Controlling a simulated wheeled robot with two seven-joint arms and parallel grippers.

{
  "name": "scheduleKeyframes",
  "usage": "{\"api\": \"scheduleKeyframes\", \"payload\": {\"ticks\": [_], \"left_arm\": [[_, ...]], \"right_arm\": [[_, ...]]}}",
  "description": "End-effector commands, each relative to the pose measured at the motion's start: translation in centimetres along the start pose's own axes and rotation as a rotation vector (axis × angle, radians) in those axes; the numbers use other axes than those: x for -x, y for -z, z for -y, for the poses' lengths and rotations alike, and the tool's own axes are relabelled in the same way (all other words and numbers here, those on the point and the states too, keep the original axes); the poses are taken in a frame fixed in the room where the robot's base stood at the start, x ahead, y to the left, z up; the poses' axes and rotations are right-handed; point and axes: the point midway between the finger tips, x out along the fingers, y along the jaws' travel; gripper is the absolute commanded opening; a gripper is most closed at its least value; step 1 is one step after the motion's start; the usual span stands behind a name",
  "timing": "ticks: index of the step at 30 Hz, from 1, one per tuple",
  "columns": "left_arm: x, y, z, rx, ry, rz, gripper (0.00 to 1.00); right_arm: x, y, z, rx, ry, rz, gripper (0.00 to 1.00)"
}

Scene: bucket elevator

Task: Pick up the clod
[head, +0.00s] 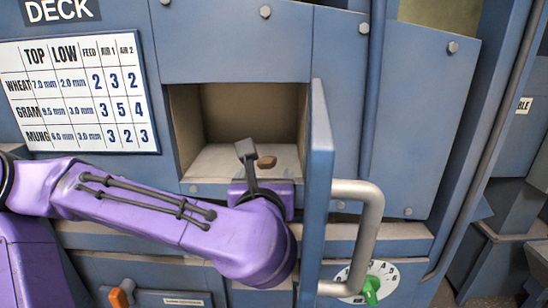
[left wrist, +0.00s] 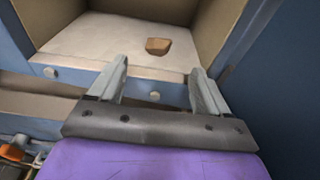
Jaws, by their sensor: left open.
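The clod (head: 266,162) is a small brown lump on the pale floor of an open compartment in the blue machine. It also shows in the left wrist view (left wrist: 158,46), ahead of and between my fingertips. My left gripper (left wrist: 158,78) is open and empty, its two grey fingers at the compartment's front edge, short of the clod. In the head view my purple left arm comes in from the left and the gripper (head: 246,150) is partly hidden by its own wrist. My right gripper is in neither view.
The compartment's blue door (head: 318,190) stands open on the right, with a thick grey handle (head: 370,235). A dial with a green knob (head: 370,290) sits low right. An orange knob (head: 119,298) is low left. A settings chart (head: 80,95) is on the left panel.

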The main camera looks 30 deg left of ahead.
Motion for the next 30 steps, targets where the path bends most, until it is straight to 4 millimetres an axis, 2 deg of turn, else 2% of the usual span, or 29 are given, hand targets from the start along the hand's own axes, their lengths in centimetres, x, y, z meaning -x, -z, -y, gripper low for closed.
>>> {"api": "scheduleKeyframes", "payload": {"ticks": [6,11,18,26,27,29,30], "left_arm": [[-3.8,-0.3,0.0,0.000,-0.003,-0.006,0.78],[-5.6,-0.2,-0.1,0.000,-0.004,-0.004,0.78],[-9.7,-0.3,-0.2,0.000,-0.006,-0.004,0.78],[-10.4,0.1,-0.2,0.001,-0.005,-0.001,0.78],[-10.4,0.1,-0.2,0.001,-0.005,-0.001,0.71],[-10.3,0.1,-0.2,0.001,-0.005,-0.001,0.52],[-10.3,0.1,-0.2,0.001,-0.005,-0.001,0.39]], "right_arm": [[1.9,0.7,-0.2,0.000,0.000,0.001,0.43],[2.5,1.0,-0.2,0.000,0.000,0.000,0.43],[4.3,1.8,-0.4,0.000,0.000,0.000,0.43],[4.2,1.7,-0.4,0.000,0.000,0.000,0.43],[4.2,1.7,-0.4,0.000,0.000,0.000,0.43],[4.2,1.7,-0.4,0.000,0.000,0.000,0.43],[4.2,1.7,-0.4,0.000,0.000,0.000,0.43]]}}
